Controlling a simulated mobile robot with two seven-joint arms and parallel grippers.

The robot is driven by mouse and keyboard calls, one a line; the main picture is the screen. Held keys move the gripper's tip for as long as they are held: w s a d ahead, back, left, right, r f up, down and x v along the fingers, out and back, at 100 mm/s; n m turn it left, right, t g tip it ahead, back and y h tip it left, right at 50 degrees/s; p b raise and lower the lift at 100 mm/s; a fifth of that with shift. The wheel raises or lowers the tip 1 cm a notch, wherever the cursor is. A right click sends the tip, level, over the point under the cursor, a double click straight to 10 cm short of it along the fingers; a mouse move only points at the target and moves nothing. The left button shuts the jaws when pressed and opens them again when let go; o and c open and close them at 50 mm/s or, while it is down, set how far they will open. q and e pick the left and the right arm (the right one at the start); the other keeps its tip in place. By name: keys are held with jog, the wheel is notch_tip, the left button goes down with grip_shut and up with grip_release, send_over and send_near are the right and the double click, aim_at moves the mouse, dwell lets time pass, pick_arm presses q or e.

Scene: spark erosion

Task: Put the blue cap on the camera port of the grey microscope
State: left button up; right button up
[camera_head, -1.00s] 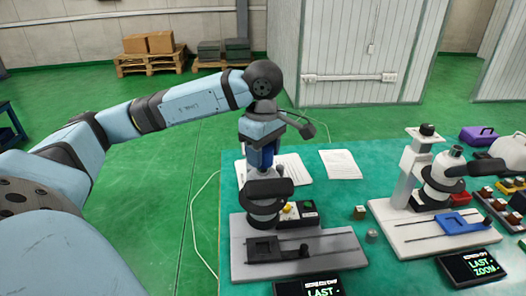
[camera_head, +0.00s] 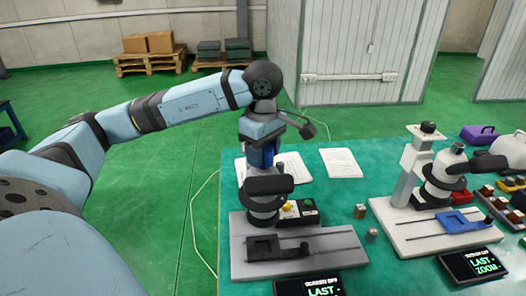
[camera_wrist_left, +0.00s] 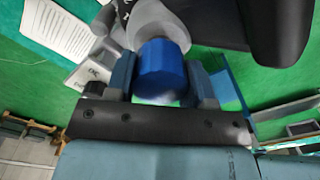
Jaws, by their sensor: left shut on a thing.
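The blue cap (camera_wrist_left: 162,72) is between the fingers of my left gripper (camera_wrist_left: 160,82), which is shut on it. In the left wrist view a light grey cylinder (camera_wrist_left: 156,24) meets the cap's far side; I cannot tell whether the cap is seated on it. In the head view my left gripper (camera_head: 264,148) points down over the left microscope, and a bit of the blue cap (camera_head: 267,156) shows below it. My right gripper is not in view.
A white microscope (camera_head: 408,180) with a blue slide holder (camera_head: 456,222) stands to the right on the green table (camera_head: 345,206).

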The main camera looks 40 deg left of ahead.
pick_arm(q)
jog(key=shift+f+b, duration=0.4)
jog(key=shift+b, duration=0.05)
dwell(0.3)
jog(key=o, duration=1.4)
jog(key=shift+r, duration=0.1)
jog(key=shift+r+p, duration=2)
jog(key=shift+r, duration=1.45)
